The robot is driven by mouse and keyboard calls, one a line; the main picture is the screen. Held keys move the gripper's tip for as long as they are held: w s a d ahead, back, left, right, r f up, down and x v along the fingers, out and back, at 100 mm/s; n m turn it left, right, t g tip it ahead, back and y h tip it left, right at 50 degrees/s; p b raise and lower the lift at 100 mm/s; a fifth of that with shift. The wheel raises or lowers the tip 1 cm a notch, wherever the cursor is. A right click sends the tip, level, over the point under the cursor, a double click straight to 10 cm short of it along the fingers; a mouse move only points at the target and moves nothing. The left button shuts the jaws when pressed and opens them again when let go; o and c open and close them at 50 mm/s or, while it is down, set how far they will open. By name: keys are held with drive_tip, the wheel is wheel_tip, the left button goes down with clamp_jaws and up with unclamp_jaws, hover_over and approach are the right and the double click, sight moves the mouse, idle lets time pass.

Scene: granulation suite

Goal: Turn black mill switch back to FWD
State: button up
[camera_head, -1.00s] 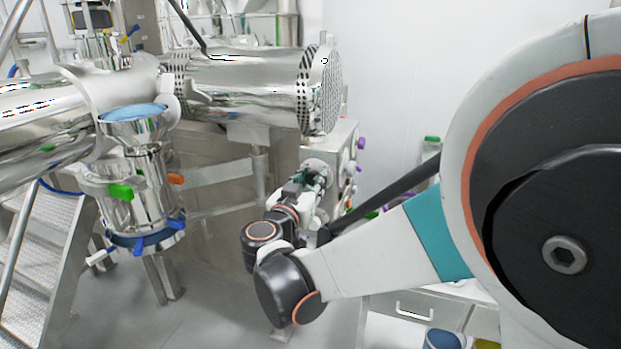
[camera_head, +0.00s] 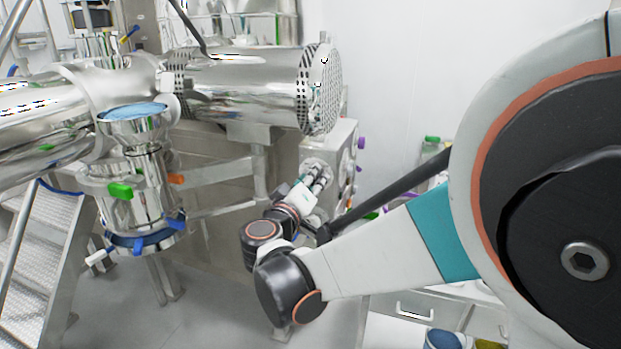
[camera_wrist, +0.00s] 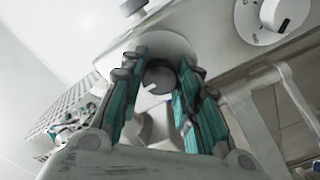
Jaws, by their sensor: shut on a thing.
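The black mill switch (camera_wrist: 160,74) is a round dark knob with a white pointer mark, on a pale round plate on the grey panel (camera_wrist: 205,25). In the wrist view its mark points to the lower left. My gripper (camera_wrist: 158,76) has its teal-padded fingers on either side of the knob, shut on it. In the head view my gripper (camera_head: 318,180) is at the front of the steel machine cabinet. The knob itself is hidden there behind the fingers. I cannot read any FWD label.
A white knob (camera_wrist: 284,13) sits on the panel at upper right in the wrist view. A large steel cylinder (camera_head: 245,90) with a perforated end is above the cabinet. A steel vessel (camera_head: 140,195) with coloured clamps and metal steps (camera_head: 35,265) are at left.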

drive_tip(key=n, duration=0.8)
drive_tip(key=shift+n, duration=0.4)
idle(0.4)
drive_tip(key=o, duration=1.1)
